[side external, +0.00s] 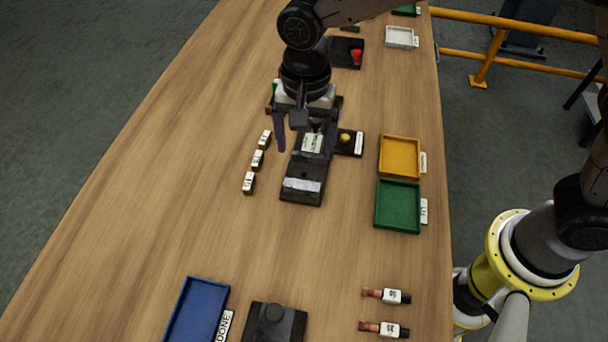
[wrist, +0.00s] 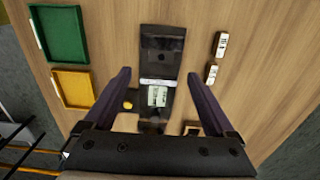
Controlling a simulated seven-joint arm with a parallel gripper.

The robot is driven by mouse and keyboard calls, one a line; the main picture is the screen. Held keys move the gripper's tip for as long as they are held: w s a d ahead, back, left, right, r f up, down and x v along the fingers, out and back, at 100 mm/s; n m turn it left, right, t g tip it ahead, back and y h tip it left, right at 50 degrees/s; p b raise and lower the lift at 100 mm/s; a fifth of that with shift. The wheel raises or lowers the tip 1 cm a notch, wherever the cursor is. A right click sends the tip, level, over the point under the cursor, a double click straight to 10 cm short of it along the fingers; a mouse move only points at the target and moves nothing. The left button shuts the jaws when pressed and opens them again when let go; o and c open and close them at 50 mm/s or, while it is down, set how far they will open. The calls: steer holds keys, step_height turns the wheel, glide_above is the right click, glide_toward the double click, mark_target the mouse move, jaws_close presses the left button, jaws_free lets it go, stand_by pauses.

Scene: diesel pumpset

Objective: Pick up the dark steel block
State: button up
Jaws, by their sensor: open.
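A dark rectangular fixture (side external: 301,167) stands on the table, with a white label on its near part. A block with a pale, printed top label (side external: 312,142) sits on its far part; it also shows in the wrist view (wrist: 158,97). I cannot tell for sure whether this is the dark steel block. Three small labelled blocks (side external: 257,159) stand in a row to the left of the fixture. My gripper (side external: 306,152) is open above the fixture, its two dark fingers apart on either side of the labelled block.
A dark box with a yellow button (side external: 345,138) stands right of the fixture. Yellow (side external: 380,157) and green (side external: 377,208) trays lie further right, a blue tray (side external: 174,324) at the near left. Two brown-and-black cylinders lie at the near right. The left table is clear.

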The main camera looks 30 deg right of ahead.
mark_target(304, 175)
steer(key=shift+a+f, duration=0.15)
steer(key=shift+f, duration=3.75)
jaws_close()
